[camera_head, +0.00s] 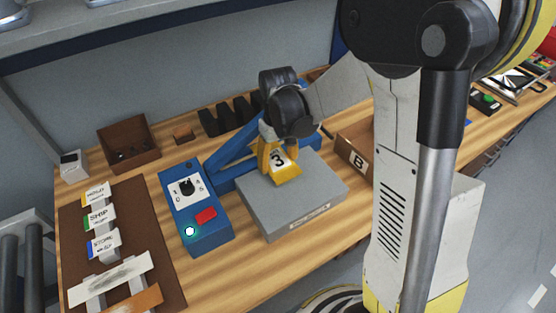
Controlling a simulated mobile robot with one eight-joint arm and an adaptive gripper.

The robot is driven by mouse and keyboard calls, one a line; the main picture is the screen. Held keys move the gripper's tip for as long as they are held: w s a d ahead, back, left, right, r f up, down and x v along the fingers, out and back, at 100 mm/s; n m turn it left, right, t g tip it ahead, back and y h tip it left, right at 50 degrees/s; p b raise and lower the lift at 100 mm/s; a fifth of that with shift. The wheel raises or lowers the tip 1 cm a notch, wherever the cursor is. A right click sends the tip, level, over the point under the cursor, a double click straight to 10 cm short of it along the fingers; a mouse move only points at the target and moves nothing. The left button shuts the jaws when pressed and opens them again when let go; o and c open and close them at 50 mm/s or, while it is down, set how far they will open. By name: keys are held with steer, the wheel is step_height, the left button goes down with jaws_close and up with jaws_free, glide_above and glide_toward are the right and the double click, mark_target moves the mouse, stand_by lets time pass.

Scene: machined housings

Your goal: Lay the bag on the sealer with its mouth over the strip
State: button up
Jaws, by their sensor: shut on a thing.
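My gripper (277,146) is shut at the top of a yellow piece with a white label "3" (282,166), which looks like the bag. The bag hangs tilted at the grey block (322,180); I cannot tell whether its lower edge touches the block's top. The sealer (213,238) is a blue box with a dial, a red button and a lit pale lamp. A blue bar (231,145) slants behind the grey block beside it. The sealing strip and the bag's mouth cannot be made out.
A brown board (70,262) with tags "HOLD", "SHIP" and "STORE" lies at the left. A brown bin (127,143) and several dark slotted pieces (225,118) stand at the back. A box marked "B" (353,157) is right of the block.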

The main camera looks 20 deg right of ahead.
mark_target(278, 161)
steer(key=shift+f, duration=0.4)
steer(key=o, duration=1.2)
step_height(278, 161, up, 13)
steer(key=p, duration=0.4)
steer(key=s+r+m+t, duration=0.1)
steer(key=s+r+t, duration=0.2)
steer(key=s, duration=0.4)
steer(key=s+r+m+t, duration=0.1)
steer(key=s+r+t, duration=0.3)
steer(key=s, duration=0.4)
steer(key=shift+r, duration=0.3)
